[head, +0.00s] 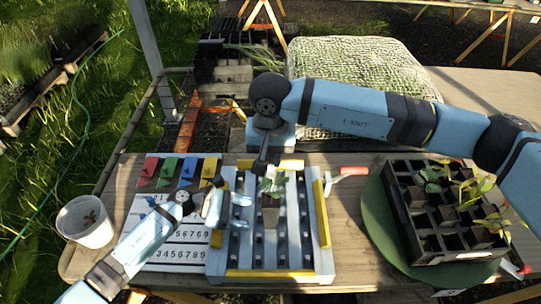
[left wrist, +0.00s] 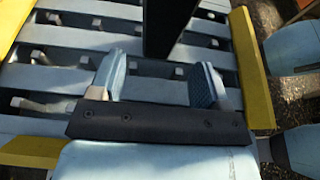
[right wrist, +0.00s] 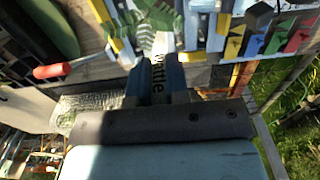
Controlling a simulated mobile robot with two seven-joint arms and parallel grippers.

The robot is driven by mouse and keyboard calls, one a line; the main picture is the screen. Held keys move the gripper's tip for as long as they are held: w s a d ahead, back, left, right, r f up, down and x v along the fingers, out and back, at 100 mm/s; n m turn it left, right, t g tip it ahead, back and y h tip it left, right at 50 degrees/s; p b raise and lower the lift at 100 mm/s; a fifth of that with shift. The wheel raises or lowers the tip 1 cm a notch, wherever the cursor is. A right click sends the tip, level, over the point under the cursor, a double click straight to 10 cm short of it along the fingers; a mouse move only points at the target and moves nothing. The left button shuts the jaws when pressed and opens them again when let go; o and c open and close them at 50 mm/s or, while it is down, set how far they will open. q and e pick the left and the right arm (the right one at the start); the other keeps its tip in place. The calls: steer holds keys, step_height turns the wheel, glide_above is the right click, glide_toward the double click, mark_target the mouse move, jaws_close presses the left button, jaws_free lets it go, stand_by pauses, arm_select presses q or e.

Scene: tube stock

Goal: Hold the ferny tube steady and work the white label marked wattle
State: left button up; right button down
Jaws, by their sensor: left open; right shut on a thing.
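The ferny tube (head: 271,214) stands upright on the slatted grey rack (head: 300,262), with green fronds (head: 275,186) at its top. A dark upright shape, probably the tube, shows in the left wrist view (left wrist: 168,25). My left gripper (head: 247,212) is open just left of the tube, its fingers pointing at it; the left wrist view shows the fingers apart (left wrist: 160,72). My right gripper (head: 263,166) is above the fronds, pointing down. In the right wrist view it is shut on the white label (right wrist: 158,76), whose letters "ttle" show between the fingers. The label's lower end is hard to see.
Yellow strips (head: 323,213) edge the rack. A numbered white board (head: 165,232) and coloured tags (head: 167,170) lie left. A white pot (head: 85,222) stands far left. A black cell tray (head: 420,225) with seedlings sits on a green disc (head: 377,225). A red-handled tool (head: 352,171) lies between.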

mark_target(266, 217)
arm_select(q)
steer(key=shift+x, duration=3.45)
steer(key=c, duration=0.7)
